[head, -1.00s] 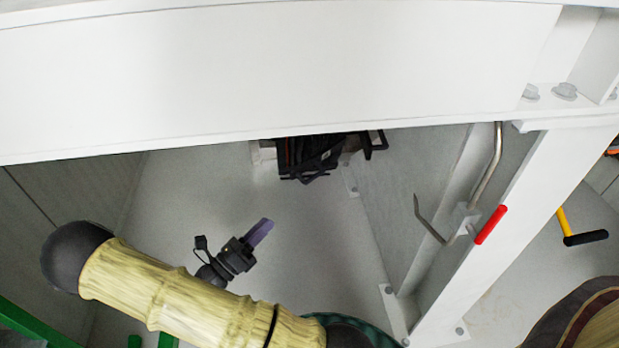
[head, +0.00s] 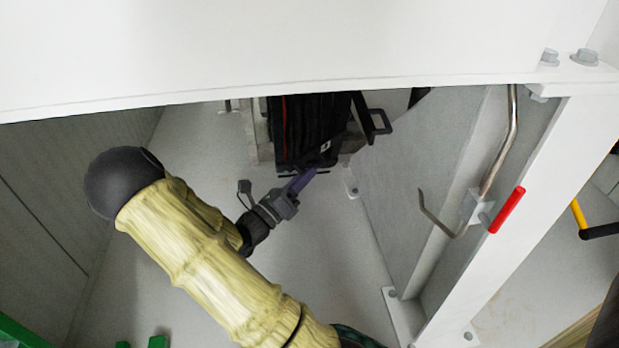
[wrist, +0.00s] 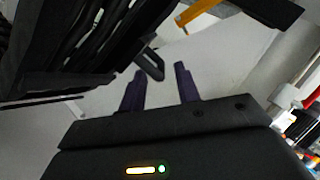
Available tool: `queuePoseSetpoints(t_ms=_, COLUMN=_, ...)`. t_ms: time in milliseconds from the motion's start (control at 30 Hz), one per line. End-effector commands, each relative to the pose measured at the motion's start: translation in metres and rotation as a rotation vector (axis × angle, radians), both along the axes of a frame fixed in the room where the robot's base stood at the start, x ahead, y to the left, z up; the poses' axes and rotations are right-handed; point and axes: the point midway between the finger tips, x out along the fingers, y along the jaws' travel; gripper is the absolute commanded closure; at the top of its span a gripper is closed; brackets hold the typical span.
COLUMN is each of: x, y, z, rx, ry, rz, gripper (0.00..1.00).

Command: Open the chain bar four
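No part is clearly marked as chain bar four, and I cannot tell which piece it is. A bent metal rod (head: 511,140) with a red grip (head: 507,210) is mounted on the white post at the right in the head view. A handle with a yellow shaft and black grip (head: 598,231) shows at the right edge. My gripper (head: 303,182) is left of the post, close in front of a dark slatted unit (head: 300,125). In the wrist view my gripper (wrist: 160,82) has its two purple fingers apart with nothing between them.
A wide white beam (head: 280,50) crosses the top of the head view above my arm. The white post (head: 530,180) and a grey plate (head: 425,160) stand to the right. A black loop handle (head: 378,121) sticks out from the dark unit. The floor below is open.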

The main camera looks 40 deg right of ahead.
Motion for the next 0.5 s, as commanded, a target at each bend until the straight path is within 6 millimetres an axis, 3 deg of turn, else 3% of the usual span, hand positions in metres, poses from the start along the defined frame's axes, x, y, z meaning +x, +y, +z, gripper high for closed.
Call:
queuePoseSetpoints(t_ms=200, x=0.002, y=-0.023, z=0.005, rx=0.002, ry=-0.002, rz=-0.001, gripper=0.68)
queuePoseSetpoints(t_ms=500, x=0.003, y=-0.025, z=0.008, rx=0.001, ry=0.000, rz=0.001, gripper=0.68)
